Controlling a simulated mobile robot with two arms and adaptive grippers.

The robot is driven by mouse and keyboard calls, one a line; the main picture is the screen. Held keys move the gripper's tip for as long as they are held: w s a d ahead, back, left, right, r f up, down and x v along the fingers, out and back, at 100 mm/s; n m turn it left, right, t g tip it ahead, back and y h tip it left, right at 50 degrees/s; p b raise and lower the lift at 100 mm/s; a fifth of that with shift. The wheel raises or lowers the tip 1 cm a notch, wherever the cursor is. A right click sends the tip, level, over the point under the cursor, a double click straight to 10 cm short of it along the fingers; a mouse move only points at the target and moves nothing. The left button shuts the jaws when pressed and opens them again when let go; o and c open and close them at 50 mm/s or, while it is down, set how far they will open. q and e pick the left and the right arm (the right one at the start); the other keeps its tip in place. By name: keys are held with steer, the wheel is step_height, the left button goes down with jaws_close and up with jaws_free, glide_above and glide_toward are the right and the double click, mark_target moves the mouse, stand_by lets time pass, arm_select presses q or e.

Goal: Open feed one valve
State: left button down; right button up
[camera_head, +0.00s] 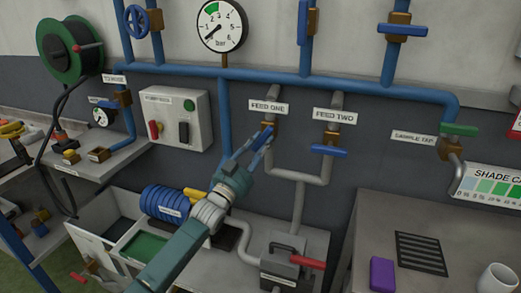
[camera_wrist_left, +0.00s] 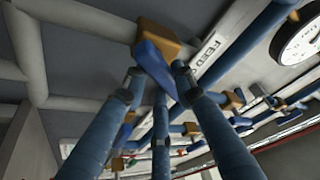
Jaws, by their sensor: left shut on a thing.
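The feed one valve has a brass body (camera_wrist_left: 158,40) and a blue lever (camera_wrist_left: 156,70). It sits on a grey pipe under the FEED ONE label (camera_head: 268,108). My left gripper (camera_head: 257,146) reaches up to it from below and is shut on the lever. In the left wrist view the fingers stand on both sides of the lever, just below the brass body. In the head view the fingers partly hide the lever, so its exact angle is hard to read. My right gripper is not in view.
The feed two valve (camera_head: 329,150) is close on the right, its blue lever crosswise to its pipe. A pressure gauge (camera_head: 220,26) hangs above. A grey control box (camera_head: 174,120) is on the left.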

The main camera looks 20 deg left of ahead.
arm_select(q)
steer(key=shift+d+n+t+y+b, duration=0.15)
steer(key=shift+n+t+y, duration=0.15)
steer(key=shift+n+y, duration=0.9)
steer(key=shift+d+n+t+y+b, duration=0.15)
steer(key=shift+n+t+y, duration=0.2)
steer(key=shift+n, duration=1.55)
steer(key=shift+a, duration=0.1)
steer(key=c, duration=1.4)
jaws_free()
steer(key=v, duration=1.2)
steer(key=shift+s, duration=0.1)
steer(key=shift+f, duration=0.1)
